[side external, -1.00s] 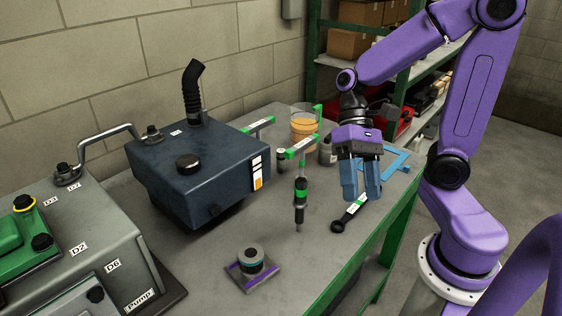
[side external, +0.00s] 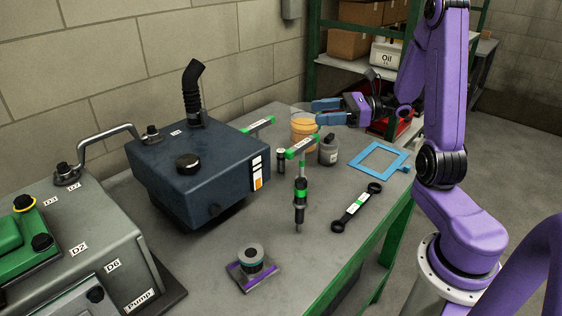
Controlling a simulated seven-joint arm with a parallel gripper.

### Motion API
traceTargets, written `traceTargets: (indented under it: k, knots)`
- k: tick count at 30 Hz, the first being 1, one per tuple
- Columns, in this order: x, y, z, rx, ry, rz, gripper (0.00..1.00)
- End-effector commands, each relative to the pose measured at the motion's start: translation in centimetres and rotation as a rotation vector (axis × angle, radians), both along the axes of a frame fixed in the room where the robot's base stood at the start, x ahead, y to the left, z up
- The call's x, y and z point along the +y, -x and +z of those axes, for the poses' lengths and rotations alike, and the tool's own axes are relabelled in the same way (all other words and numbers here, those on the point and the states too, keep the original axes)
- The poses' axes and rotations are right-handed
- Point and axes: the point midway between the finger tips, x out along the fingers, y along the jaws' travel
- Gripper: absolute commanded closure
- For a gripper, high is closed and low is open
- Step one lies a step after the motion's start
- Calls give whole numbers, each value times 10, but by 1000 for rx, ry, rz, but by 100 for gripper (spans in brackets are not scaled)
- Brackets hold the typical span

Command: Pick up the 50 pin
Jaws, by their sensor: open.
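My gripper (side external: 317,112) is open and empty, its blue fingers pointing left. In the picture it is over the right edge of the jar of amber liquid (side external: 303,131) and above the grey bottle (side external: 328,152). No readable "50" shows. A small dark cylinder with a pale label (side external: 281,161) stands upright behind the T-handled tool, below and left of the gripper. A grey ringed cylinder (side external: 250,256) stands on a purple-edged base (side external: 264,277) at the front. I cannot tell which, if either, is the 50 pin.
A green-marked T-handled tool (side external: 300,195) stands mid-bench, with a black wrench (side external: 357,208) to its right. A blue frame (side external: 380,160) lies near the right edge. The dark tank (side external: 200,170) and grey pump housing (side external: 90,240) fill the left. The front right bench is clear.

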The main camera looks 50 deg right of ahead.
Motion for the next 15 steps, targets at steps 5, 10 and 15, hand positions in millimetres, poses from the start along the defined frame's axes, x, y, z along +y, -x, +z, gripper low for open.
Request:
traceTargets:
  k: [5, 10, 15]
  knots:
    - [-39, -4, -2, 7, -70, -173, 41]
    - [-73, -4, -4, 5, -127, -319, 41]
    - [-69, -4, -27, 9, -126, -302, 41]
